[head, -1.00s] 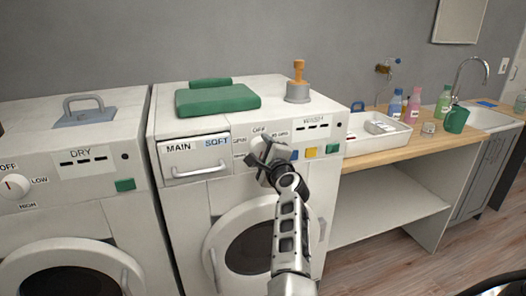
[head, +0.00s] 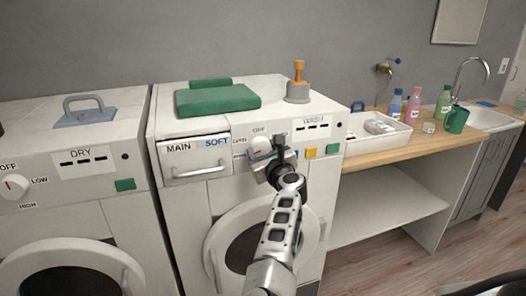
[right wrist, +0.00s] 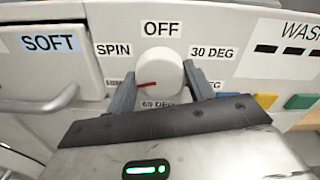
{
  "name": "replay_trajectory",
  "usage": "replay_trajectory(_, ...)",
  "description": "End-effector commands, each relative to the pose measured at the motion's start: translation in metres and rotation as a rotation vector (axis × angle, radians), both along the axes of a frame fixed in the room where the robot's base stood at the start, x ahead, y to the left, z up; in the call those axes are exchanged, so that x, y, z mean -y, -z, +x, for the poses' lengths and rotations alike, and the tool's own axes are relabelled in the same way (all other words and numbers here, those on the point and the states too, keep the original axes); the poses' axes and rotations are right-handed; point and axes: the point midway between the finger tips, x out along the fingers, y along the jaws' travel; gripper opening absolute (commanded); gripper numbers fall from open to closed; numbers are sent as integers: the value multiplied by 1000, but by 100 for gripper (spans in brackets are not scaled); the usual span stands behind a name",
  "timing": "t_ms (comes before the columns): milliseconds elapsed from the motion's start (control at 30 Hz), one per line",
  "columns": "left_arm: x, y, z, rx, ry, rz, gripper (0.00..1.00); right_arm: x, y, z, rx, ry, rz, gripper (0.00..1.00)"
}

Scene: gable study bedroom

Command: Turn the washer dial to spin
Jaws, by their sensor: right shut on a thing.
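The washer dial (head: 260,147) is a round white knob on the front panel of the washer, which is marked WASH. In the right wrist view, the dial (right wrist: 158,82) has a red pointer aimed left and slightly down, at a small label partly hidden by a finger. The SPIN label (right wrist: 114,50) is at the dial's upper left, OFF is above it and 30 DEG at its upper right. My right gripper (right wrist: 158,92) is shut on the dial, with one finger on each side. It also shows in the head view (head: 275,152). My left gripper is not in view.
The detergent drawer (head: 195,158) is left of the dial. Yellow (head: 311,152) and green (head: 332,148) buttons are to its right. The round washer door (head: 250,245) is below. A dryer (head: 75,210) stands left, and a wooden counter (head: 385,146) with a white tray lies right.

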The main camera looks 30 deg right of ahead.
Motion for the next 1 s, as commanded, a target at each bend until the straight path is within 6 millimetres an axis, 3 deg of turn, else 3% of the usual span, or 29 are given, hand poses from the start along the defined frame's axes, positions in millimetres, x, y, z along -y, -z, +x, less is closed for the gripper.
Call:
replay_trajectory(500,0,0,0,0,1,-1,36,0,0,0,93,0,392,30)
replay_trajectory(1000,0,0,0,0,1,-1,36,0,1,0,121,-1,507,30)
